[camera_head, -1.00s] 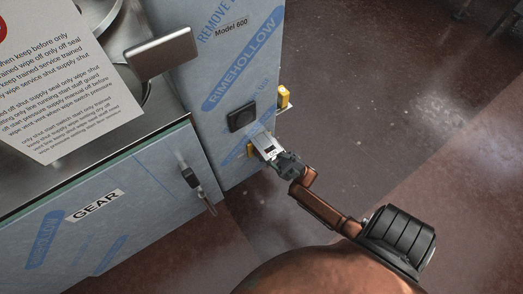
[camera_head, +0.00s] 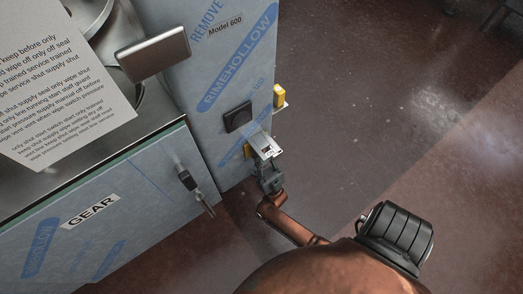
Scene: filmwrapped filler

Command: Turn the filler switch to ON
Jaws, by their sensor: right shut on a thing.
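The filler (camera_head: 222,60) is a cabinet wrapped in blue-printed film, marked "Model 600". My right gripper (camera_head: 266,167) is at the plate's near side, shut on what looks like the switch. The fingers and the gripped part are small and partly hidden by the gripper body, so the switch's position cannot be read. My left gripper is not in view.
A black square piece (camera_head: 238,116) sits on the filler's face, and a yellow block (camera_head: 279,96) juts from its edge. A film-covered "GEAR" panel (camera_head: 125,215) with a dark handle (camera_head: 188,180) is at left. Open floor (camera_head: 375,110) is at right.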

